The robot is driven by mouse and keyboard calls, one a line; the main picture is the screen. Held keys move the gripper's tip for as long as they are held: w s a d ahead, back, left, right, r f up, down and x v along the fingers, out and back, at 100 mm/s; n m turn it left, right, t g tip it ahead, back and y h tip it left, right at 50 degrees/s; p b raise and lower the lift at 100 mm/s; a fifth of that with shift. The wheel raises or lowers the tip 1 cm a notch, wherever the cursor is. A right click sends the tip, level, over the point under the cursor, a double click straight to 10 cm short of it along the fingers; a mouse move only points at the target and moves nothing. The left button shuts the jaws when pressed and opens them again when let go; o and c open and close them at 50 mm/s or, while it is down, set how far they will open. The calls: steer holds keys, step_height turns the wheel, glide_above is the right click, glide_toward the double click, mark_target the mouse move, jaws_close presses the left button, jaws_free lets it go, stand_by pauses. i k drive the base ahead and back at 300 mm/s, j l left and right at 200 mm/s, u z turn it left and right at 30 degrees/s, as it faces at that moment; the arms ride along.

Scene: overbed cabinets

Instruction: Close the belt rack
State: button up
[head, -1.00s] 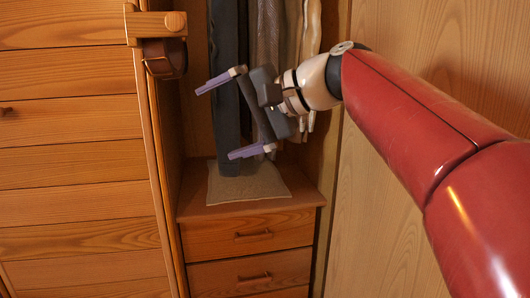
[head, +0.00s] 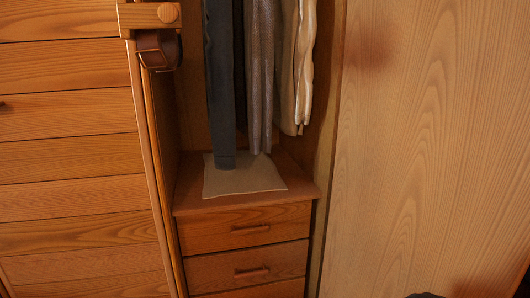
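The belt rack (head: 150,17) is a wooden bar with a round peg end, at the top left of the head view. It sticks out from the edge of the cabinet's left side. A brown rolled belt (head: 159,50) hangs beneath it. The rack's upper part and its far end are cut off or hidden.
Trousers and shirts (head: 262,80) hang in the open compartment, above a folded beige cloth (head: 243,178) on a drawer unit (head: 246,228). Slatted wood panels (head: 70,150) stand left, a large plain wooden panel (head: 430,150) right.

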mark_target(131, 15)
steer(key=j+u, duration=0.2)
steer(key=u, duration=0.3)
steer(key=k+j+u, duration=0.1)
steer(key=j+u, duration=0.15)
steer(key=u, duration=0.2)
